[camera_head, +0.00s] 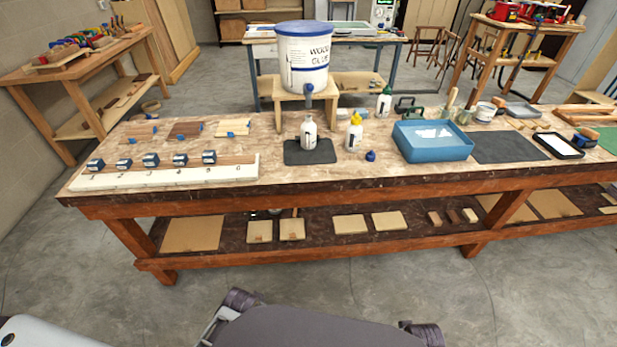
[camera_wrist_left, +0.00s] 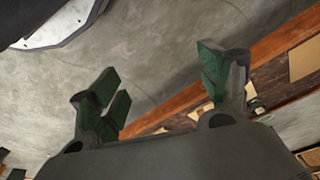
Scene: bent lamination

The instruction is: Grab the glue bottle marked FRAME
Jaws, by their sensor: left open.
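A white glue bottle (camera_head: 309,133) stands upright on a dark mat (camera_head: 293,156) below the tap of the glue bucket; no cap shows on it. A white bottle with a yellow cap (camera_head: 353,135) stands just right of that mat. A white bottle with a dark green cap (camera_head: 384,104) stands farther back. Their labels are too small to read, so I cannot tell which says FRAME. My left gripper (camera_wrist_left: 160,88) is open and empty in the left wrist view, above the floor and apart from the bottles. My right gripper is not in view.
A bucket marked WOOD GLUE (camera_head: 305,65) sits on a wooden stand (camera_head: 288,98) on the workbench (camera_head: 240,140). A loose blue cap (camera_head: 370,156) lies in front of the yellow-capped bottle. A blue tray (camera_head: 432,152) stands right, a numbered white board (camera_head: 140,179) left. Floor before the bench is clear.

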